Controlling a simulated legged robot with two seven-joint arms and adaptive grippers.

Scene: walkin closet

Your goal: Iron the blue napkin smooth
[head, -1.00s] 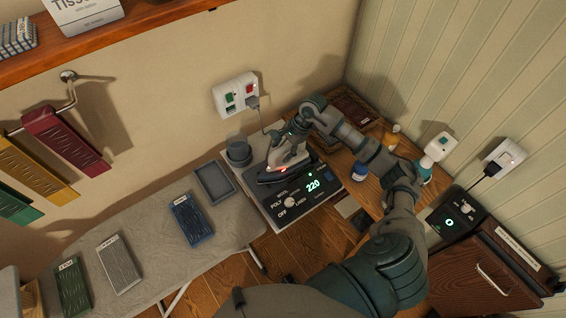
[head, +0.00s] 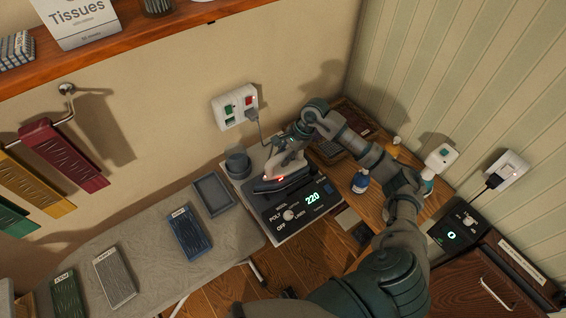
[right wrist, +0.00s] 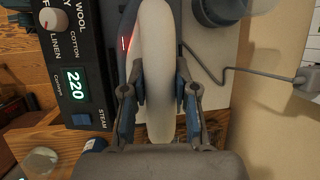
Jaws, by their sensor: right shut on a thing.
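The blue napkin (head: 188,232) lies on the grey ironing board (head: 150,272) with a label at its top end and a wrinkled-looking surface. The iron (head: 281,171) stands on its black control base (head: 300,204), which reads 220, and a small red light glows on it. My right gripper (head: 296,141) is at the iron from behind. In the right wrist view my right gripper (right wrist: 159,90) has its fingers on both sides of the pale iron handle (right wrist: 157,70), shut on it. My left gripper is not in view.
A grey tray (head: 214,193) lies beside the napkin on the board. A white napkin (head: 114,277) and a green one (head: 66,297) lie further left. A cup (head: 238,163) stands behind the base. A bottle (head: 361,181) and spray bottle (head: 436,161) stand right. A cord runs to the wall socket (head: 236,106).

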